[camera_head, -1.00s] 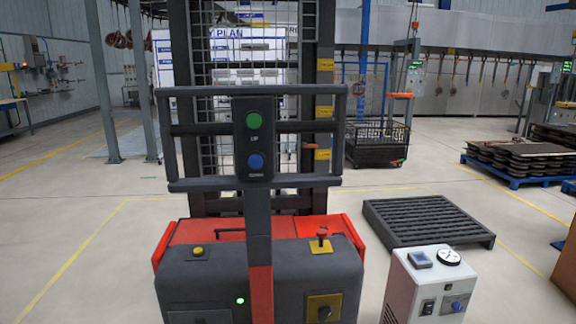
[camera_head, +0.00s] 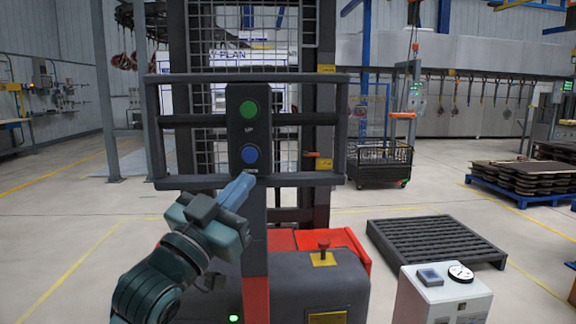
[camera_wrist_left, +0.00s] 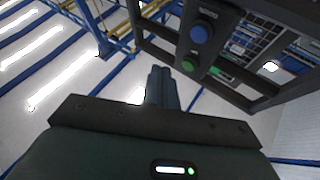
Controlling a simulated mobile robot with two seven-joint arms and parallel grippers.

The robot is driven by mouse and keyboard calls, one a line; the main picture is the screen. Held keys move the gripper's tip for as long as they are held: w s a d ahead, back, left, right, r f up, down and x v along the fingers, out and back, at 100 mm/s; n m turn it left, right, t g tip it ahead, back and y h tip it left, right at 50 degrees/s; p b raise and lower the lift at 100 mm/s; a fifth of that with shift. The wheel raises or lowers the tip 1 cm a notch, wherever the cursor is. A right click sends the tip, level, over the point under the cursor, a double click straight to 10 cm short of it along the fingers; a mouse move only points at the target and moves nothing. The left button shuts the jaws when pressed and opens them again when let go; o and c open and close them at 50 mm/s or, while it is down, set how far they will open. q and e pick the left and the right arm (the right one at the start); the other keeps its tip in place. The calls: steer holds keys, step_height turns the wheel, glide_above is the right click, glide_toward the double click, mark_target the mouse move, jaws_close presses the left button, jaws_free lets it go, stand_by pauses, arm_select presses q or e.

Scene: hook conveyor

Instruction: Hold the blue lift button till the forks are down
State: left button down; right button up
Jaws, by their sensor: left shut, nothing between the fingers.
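The blue button (camera_head: 249,155) sits low on the dark control panel (camera_head: 234,128) of the stacker, below the green button (camera_head: 249,109) marked UP. My left gripper (camera_head: 244,183) is shut and empty. Its tip is just below and slightly left of the blue button in the head view, and I see no clear contact. In the left wrist view the closed fingers (camera_wrist_left: 161,76) point toward the panel, with the blue button (camera_wrist_left: 201,33) up and to the right, apart from them. The forks are hidden behind the stacker body. My right gripper is out of view.
Grey rails (camera_head: 152,130) frame the panel. A red stop knob (camera_head: 323,243) stands on the stacker's body. A dark pallet (camera_head: 435,240) lies on the floor at right, behind a white box with a gauge (camera_head: 440,292). A black wire cart (camera_head: 380,163) stands farther back.

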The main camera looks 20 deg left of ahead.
mark_target(250, 155)
arm_select(q)
steer(key=shift+s+d+r+t+h, duration=0.1)
steer(key=shift+d+r+t+h, duration=0.05)
steer(key=shift+r, duration=0.25)
steer(key=shift+s+d+r+t+h, duration=0.1)
steer(key=shift+d+r+t+h, duration=0.05)
steer(key=shift+r, duration=0.25)
steer(key=shift+w+a, duration=0.75)
steer(key=shift+w, duration=0.5)
steer(key=shift+w+a, duration=0.75)
steer(key=shift+w, duration=0.55)
steer(key=shift+w+a, duration=0.75)
steer(key=shift+w, duration=0.5)
steer(key=shift+w+a, duration=0.2)
steer(key=shift+w, duration=0.15)
